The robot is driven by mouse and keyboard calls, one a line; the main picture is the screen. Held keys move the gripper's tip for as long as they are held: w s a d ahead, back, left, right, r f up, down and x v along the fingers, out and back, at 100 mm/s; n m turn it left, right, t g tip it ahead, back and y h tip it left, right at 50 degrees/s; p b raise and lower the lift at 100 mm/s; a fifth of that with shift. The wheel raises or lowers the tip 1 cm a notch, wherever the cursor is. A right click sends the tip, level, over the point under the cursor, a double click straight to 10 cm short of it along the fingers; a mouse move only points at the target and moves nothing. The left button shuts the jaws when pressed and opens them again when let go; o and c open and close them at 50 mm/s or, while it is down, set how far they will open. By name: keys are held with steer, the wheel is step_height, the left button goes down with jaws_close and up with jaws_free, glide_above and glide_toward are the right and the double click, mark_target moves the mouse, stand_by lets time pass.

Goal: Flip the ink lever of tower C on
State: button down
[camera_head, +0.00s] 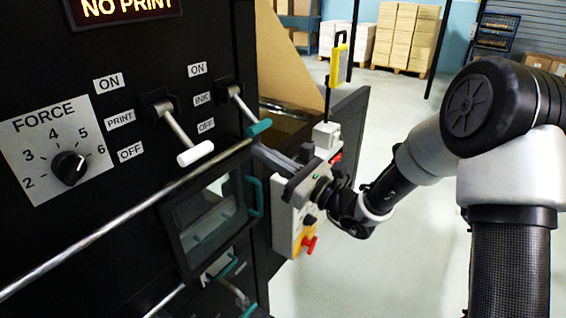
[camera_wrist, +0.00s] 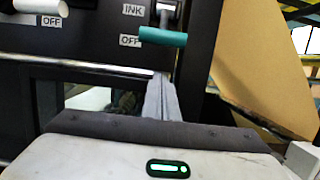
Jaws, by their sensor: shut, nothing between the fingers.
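The ink lever (camera_head: 244,110) is a metal rod with a teal grip, between its ON and OFF labels on the black panel. It hangs down and outward with its grip near OFF. In the wrist view the teal grip (camera_wrist: 163,37) is just above my fingers, near the OFF label. My gripper (camera_head: 257,149) is shut and empty, with its fingertips just below the grip near the metal rail. Whether the fingertips touch the grip or the rail, I cannot tell. No tower letter is readable in either view.
A print lever with a white grip (camera_head: 195,153) hangs left of the ink lever. A FORCE dial (camera_head: 68,165) is further left. A long metal rail (camera_head: 120,220) crosses below the levers, above a teal-handled window (camera_head: 210,212). A control box (camera_head: 285,222) stands behind my wrist.

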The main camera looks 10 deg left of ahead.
mark_target(248, 113)
steer(key=r, duration=0.2)
steer(key=r+p, duration=0.1)
steer(key=shift+s+d+r, duration=0.1)
steer(key=shift+d+r, duration=0.2)
steer(key=shift+r, duration=0.1)
